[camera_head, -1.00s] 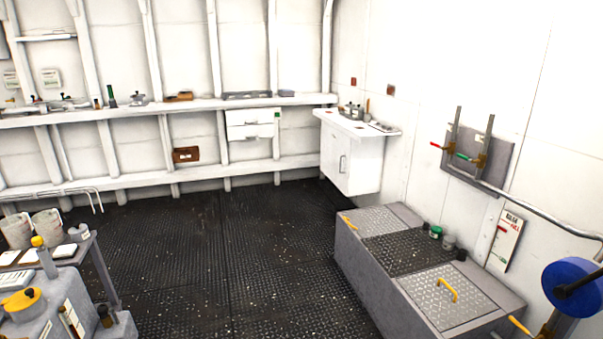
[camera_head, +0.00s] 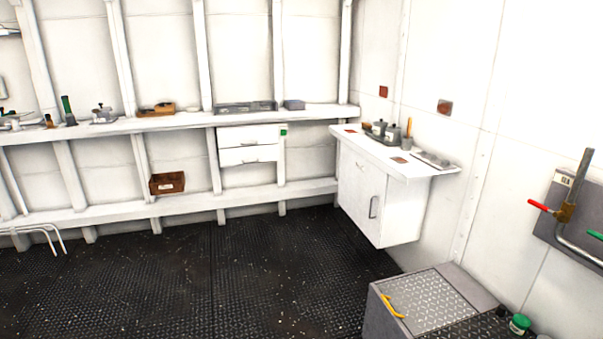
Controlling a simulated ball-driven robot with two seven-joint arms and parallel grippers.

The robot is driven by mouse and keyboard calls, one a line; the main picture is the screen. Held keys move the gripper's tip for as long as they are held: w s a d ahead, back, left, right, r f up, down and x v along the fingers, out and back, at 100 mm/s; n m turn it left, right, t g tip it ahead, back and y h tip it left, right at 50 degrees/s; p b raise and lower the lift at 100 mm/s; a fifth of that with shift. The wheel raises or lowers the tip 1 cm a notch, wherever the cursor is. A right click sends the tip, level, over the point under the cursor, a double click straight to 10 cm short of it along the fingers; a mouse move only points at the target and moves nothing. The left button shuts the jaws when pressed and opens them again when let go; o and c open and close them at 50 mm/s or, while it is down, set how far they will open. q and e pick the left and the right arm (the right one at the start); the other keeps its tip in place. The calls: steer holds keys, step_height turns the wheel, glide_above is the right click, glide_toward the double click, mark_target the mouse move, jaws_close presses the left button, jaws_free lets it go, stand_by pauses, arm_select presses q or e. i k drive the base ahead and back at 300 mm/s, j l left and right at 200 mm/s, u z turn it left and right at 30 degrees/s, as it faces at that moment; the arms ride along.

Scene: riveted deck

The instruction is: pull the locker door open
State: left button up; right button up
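The white locker (camera_head: 400,205) is fixed in the back right corner under a white counter top (camera_head: 395,150). Its door (camera_head: 361,195) faces left toward the open floor and looks shut. A dark grey vertical handle (camera_head: 373,207) sits on the door near its right edge. Neither of my grippers is in view.
A grey bench box with a tread-plate lid (camera_head: 425,298) and yellow handle (camera_head: 392,304) stands at the lower right, in front of the locker. A valve panel with a red lever (camera_head: 539,206) is on the right wall. Dark deck floor (camera_head: 230,275) is clear at centre and left.

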mark_target(362, 187)
steer(key=i+l, duration=0.1)
steer(key=i, duration=1.75)
steer(key=l, duration=0.1)
